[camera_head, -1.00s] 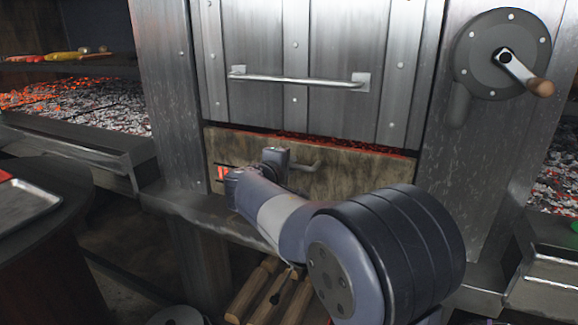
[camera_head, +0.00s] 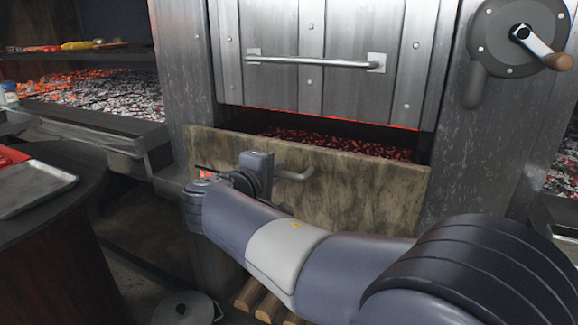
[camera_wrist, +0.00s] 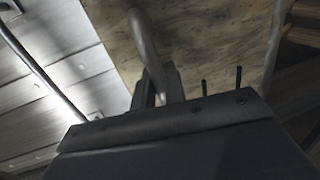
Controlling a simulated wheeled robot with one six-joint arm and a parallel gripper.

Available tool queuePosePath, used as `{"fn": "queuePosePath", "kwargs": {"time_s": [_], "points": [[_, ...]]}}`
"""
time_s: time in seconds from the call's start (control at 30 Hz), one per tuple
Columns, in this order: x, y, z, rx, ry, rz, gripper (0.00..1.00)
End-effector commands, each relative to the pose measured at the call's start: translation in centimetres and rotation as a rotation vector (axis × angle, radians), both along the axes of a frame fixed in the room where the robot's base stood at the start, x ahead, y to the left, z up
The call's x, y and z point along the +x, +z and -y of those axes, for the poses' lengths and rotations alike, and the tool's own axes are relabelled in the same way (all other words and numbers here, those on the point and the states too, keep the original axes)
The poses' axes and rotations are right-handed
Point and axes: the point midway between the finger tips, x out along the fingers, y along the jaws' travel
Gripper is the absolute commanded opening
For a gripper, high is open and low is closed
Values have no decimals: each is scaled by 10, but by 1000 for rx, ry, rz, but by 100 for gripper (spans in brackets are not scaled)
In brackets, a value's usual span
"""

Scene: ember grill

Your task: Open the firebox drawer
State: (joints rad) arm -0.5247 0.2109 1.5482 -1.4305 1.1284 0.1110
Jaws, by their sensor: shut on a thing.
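The firebox drawer (camera_head: 360,190) is the brownish front panel low in the metal oven front. It stands out from the oven body, and glowing embers (camera_head: 345,145) show behind its top edge. Its bar handle (camera_head: 296,174) sticks out from the panel. My gripper (camera_head: 262,172) is at the handle, mostly hidden by my own wrist. In the wrist view the drawer panel (camera_wrist: 205,40) fills the upper middle, and my gripper (camera_wrist: 158,88) is shut on the curved handle (camera_wrist: 145,42).
Above the drawer is a metal door with a long bar handle (camera_head: 315,62). A crank wheel (camera_head: 520,38) is at upper right. A dark round table with a metal tray (camera_head: 35,187) stands at left. Logs (camera_head: 262,303) and a lidded pot (camera_head: 186,309) are below.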

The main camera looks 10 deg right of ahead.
Motion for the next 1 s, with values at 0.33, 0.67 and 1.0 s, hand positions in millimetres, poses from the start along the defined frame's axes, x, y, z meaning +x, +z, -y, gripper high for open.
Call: {"fn": "queuePosePath", "kwargs": {"time_s": [0.33, 0.67, 1.0], "points": [[-68, -2, -50, 1, 5, -5, 0], [-97, -2, -71, -1, 1, -6, 0], [-102, -2, -73, 0, -1, -5, 0]]}}
